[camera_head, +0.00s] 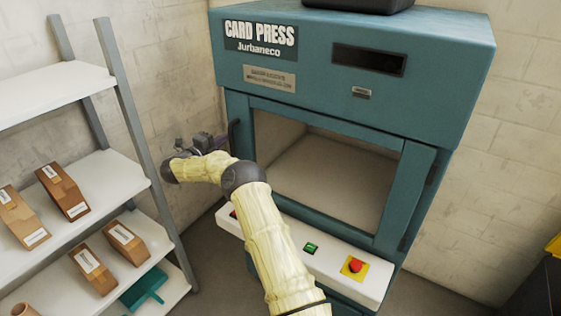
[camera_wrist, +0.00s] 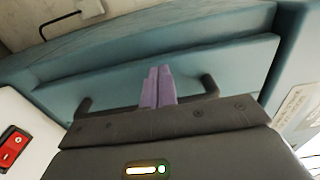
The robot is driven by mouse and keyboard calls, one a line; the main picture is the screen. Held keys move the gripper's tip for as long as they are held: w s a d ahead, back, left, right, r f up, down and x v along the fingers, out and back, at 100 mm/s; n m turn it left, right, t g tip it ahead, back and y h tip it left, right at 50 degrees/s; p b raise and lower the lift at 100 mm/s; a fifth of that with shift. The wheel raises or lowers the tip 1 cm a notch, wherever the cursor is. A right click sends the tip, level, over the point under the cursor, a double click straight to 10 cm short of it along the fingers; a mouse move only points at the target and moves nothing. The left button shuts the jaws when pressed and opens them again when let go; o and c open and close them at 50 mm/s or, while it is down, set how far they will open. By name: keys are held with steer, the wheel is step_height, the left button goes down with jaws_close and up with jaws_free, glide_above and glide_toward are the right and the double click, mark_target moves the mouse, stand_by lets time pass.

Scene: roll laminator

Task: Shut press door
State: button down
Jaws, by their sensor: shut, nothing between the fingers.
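The teal card press (camera_head: 455,75) stands against the wall. Its door (camera_head: 420,185) has a teal frame around a large window and looks flush or nearly flush with the front; I cannot tell whether a thin gap remains. A dark bar handle (camera_head: 233,137) is on the door's left edge. It also shows in the wrist view (camera_wrist: 210,86), its middle hidden behind my fingers. My gripper (camera_head: 182,148) is at the left of the press, beside the handle. Its purple fingers (camera_wrist: 158,72) are shut and empty, pointing at the teal door face. Contact cannot be told.
A white control panel (camera_head: 330,270) with green and red buttons juts out below the door. A shelf rack (camera_head: 75,85) with brown packages and a teal dustpan (camera_head: 145,288) stands close at left. A dark bin with yellow (camera_head: 545,285) is at the lower right.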

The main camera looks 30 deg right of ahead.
steer(key=b+v, duration=0.1)
steer(key=v, duration=1.1)
steer(key=shift+s+f+b, duration=0.25)
steer(key=shift+s+b, duration=0.05)
steer(key=shift+a, duration=0.1)
steer(key=s+a+r+n+t+y+p, duration=0.1)
steer(key=a+r+n+t+y+p, duration=0.25)
steer(key=a+r+n+y, duration=0.55)
steer(key=a+r+n+t+y+p, duration=0.35)
steer(key=n+t+y, duration=0.2)
steer(key=n, duration=0.65)
steer(key=s+d+f+n+g+p, duration=0.1)
steer(key=s+d+f+n+g, duration=0.1)
steer(key=s, duration=1)
steer(key=s+d+f+n+g+y+p, duration=0.1)
steer(key=s+d+n+g, duration=0.3)
steer(key=s, duration=0.9)
steer(key=s+d+f+n+g+y+p, duration=0.1)
steer(key=s+d+f+n+g+p, duration=0.1)
steer(key=s+g, duration=0.5)
steer(key=s+d+f+n, duration=0.1)
steer(key=s+n, duration=0.1)
steer(key=s, duration=0.4)
steer(key=shift+s+g+p, duration=0.25)
steer(key=shift+g+p, duration=0.15)
